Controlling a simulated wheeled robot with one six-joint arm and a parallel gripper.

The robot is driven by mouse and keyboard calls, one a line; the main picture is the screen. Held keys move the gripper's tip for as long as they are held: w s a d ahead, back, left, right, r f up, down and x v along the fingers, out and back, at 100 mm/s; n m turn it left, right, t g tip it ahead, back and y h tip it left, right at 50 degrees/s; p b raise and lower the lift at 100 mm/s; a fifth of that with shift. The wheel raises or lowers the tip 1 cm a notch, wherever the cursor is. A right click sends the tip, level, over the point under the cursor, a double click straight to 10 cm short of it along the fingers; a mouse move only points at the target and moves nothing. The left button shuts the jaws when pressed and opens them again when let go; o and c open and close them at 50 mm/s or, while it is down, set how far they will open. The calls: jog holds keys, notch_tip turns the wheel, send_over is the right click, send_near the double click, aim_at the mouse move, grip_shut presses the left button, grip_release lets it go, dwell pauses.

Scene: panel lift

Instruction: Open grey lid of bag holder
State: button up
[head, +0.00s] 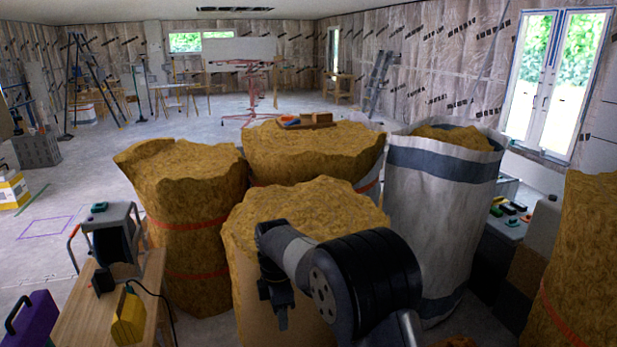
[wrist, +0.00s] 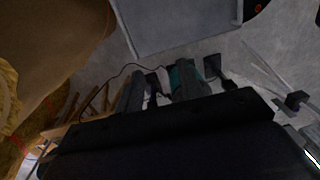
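My gripper (wrist: 159,82) shows in the wrist view with its two dark fingers apart and nothing clearly held between them. In the head view my gripper (head: 275,288) hangs pointing down in front of the nearest straw-coloured roll. A flat grey panel with a pale rim (wrist: 180,24) lies beyond the fingertips at the top of the wrist view, apart from them. It may be the grey lid, but I cannot tell for sure. No bag holder can be made out clearly in the head view; my arm and the rolls hide part of the floor.
Tall straw-coloured rolls (head: 190,225) and a white bag with dark bands (head: 440,215) crowd closely around my arm. A wooden bench (head: 75,318) with a yellow tool (head: 128,318) stands at lower left. A thin dark cable (wrist: 105,78) runs left of the fingers. Open floor lies farther back.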

jog(key=shift+w+a+r, duration=0.1)
jog(key=shift+w+a, duration=0.05)
jog(key=shift+w, duration=0.35)
